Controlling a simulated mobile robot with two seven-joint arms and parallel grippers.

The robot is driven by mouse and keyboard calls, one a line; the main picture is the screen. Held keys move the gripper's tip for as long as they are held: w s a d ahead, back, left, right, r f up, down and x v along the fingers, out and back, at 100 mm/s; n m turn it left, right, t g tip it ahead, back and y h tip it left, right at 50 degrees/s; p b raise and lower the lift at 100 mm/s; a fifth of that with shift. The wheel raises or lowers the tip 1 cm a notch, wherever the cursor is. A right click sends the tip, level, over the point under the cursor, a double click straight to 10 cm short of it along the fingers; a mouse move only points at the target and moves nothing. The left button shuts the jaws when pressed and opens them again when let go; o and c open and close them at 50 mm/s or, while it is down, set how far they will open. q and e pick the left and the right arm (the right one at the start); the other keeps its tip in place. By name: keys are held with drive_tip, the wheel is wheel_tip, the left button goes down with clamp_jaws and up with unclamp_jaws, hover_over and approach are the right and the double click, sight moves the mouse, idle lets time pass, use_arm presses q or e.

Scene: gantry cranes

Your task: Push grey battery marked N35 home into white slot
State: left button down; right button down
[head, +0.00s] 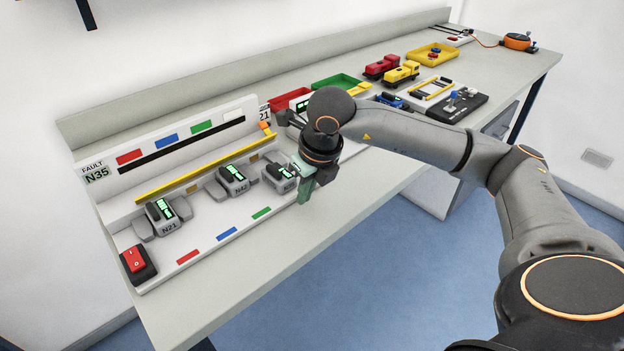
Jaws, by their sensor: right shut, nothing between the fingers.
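The grey battery marked N35 (281,177) sits on the white panel at the right end of a row, partly hidden by my right gripper. My right gripper (304,195) points down just right of it, shut and holding nothing. I cannot tell whether it touches the battery. The white slot itself is hidden behind my gripper and wrist; a white stripe (232,115) shows on the upright panel. Batteries N21 (166,216) and N42 (233,181) sit left of N35. My left gripper is out of view.
A sign (96,173) reads FAULT N35. A red rocker switch (135,261) is at the panel's front left. A yellow bar (205,170) runs behind the batteries. Trays and toy vehicles stand farther right on the bench. The bench's front strip (250,270) is clear.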

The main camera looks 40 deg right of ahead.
sight(290, 193)
drive_tip(key=w, duration=0.2)
drive_tip(key=shift+w+a+r, duration=0.2)
drive_tip(key=shift+w+r, duration=0.05)
drive_tip(key=shift+w, duration=0.15)
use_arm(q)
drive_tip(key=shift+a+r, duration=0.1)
use_arm(e)
drive_tip(key=shift+w, duration=0.2)
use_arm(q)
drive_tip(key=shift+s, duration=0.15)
use_arm(e)
drive_tip(key=shift+w, duration=0.1)
